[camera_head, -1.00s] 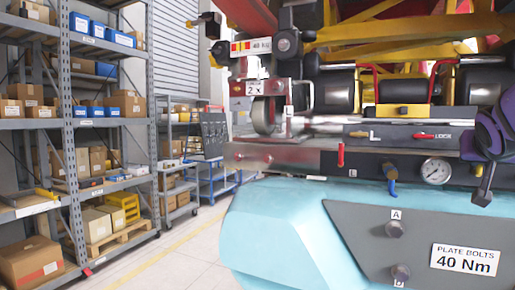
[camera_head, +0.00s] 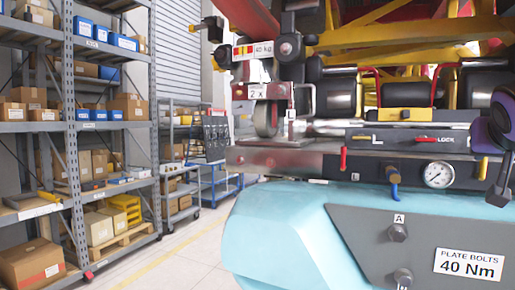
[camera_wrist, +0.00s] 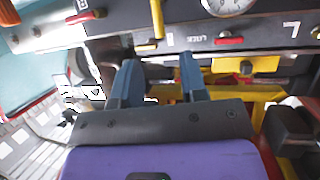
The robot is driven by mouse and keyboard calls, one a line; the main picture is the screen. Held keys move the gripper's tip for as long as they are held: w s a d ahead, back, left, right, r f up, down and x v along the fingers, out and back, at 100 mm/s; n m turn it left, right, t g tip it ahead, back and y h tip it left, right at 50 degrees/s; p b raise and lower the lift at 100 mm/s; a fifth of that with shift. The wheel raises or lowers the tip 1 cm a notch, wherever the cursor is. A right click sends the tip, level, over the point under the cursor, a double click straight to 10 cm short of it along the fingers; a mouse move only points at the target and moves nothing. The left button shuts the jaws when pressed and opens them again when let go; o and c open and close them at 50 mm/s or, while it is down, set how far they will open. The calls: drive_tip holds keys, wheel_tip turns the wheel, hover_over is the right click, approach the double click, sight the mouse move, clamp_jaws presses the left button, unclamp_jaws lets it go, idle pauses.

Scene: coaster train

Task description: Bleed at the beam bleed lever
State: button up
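A pressure gauge (camera_head: 438,174) sits on the dark panel of the beam, with a blue lever (camera_head: 393,178) left of it and a yellow lever (camera_head: 483,168) right of it. No readable label tells which is the bleed lever. The wrist view is upside down; the yellow lever (camera_wrist: 157,20) stands beside the gauge (camera_wrist: 228,4) there. My gripper (camera_wrist: 157,72) is open, its two blue-grey fingers apart with nothing between them. The yellow lever is ahead of the fingertips, roughly in line with the gap. In the head view my purple gripper is partly cut off at the right edge.
A red lever (camera_head: 342,158) and a red lock handle (camera_head: 426,137) are nearby on the beam. A teal housing with a bolted plate (camera_head: 350,240) juts out below. Shelves (camera_head: 70,130) stand at the left; the floor (camera_head: 175,255) between is clear.

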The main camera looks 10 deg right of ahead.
drive_tip(key=v, duration=0.3)
drive_tip(key=shift+s, duration=0.1)
drive_tip(key=s+a+f+n+g+y, duration=0.2)
drive_tip(key=s+a+f+n+y, duration=0.1)
drive_tip(key=a+f, duration=0.5)
drive_tip(key=s+a+f+n+g+y, duration=0.2)
drive_tip(key=a+f+n+y, duration=0.3)
drive_tip(key=a+f, duration=0.3)
drive_tip(key=shift+s+a+f+g+y, duration=0.3)
drive_tip(key=shift+s+f+g+y, duration=0.1)
drive_tip(key=shift+s+y, duration=0.2)
